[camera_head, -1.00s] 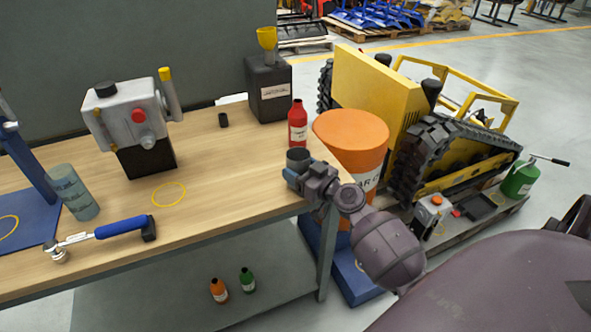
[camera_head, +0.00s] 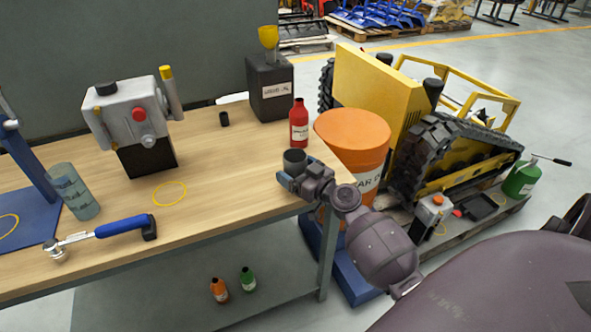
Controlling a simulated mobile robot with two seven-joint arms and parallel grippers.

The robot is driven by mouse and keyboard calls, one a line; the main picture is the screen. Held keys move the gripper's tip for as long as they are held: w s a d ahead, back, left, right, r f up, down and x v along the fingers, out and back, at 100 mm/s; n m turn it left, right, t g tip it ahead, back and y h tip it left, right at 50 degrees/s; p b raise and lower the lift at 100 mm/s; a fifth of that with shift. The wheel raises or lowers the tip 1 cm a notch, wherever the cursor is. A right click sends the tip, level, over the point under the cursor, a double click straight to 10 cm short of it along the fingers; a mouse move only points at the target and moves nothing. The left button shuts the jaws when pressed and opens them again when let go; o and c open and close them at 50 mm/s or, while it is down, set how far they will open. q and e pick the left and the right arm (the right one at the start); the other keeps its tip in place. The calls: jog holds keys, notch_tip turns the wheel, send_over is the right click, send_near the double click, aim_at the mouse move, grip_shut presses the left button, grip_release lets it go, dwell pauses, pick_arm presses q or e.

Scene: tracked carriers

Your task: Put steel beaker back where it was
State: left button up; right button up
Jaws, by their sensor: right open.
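The steel beaker, a small dark grey open cup (camera_head: 294,158), is upright at the right end of the wooden workbench (camera_head: 225,190). My right gripper (camera_head: 290,180) is at the beaker, low on its near side, with its jaws open. The fingers hide the beaker's lower part, so I cannot tell whether they touch it. A yellow ring mark (camera_head: 169,194) lies bare on the bench to the left. My left gripper is not in view.
A red bottle (camera_head: 299,124) stands just behind the beaker, and an orange drum (camera_head: 352,135) is beyond the bench's right edge. A blue-handled tool (camera_head: 122,226) and a grey-blue cylinder (camera_head: 73,192) are at the left. The middle of the bench is clear.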

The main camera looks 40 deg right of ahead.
jog(key=s+d+b, duration=0.2)
jog(key=s, duration=0.9)
jog(key=s+a+f+g+h+p, duration=0.1)
jog(key=s+a+f+g+p, duration=0.1)
jog(key=s+a+f, duration=0.4)
jog(key=s+a+f+g+h+p, duration=0.1)
jog(key=s+a+f+g, duration=0.3)
jog(key=s, duration=0.9)
jog(key=shift+a+f+m+g+h+p, duration=0.35)
jog(key=shift+a+f+p, duration=0.4)
jog(key=shift+a+f, duration=0.5)
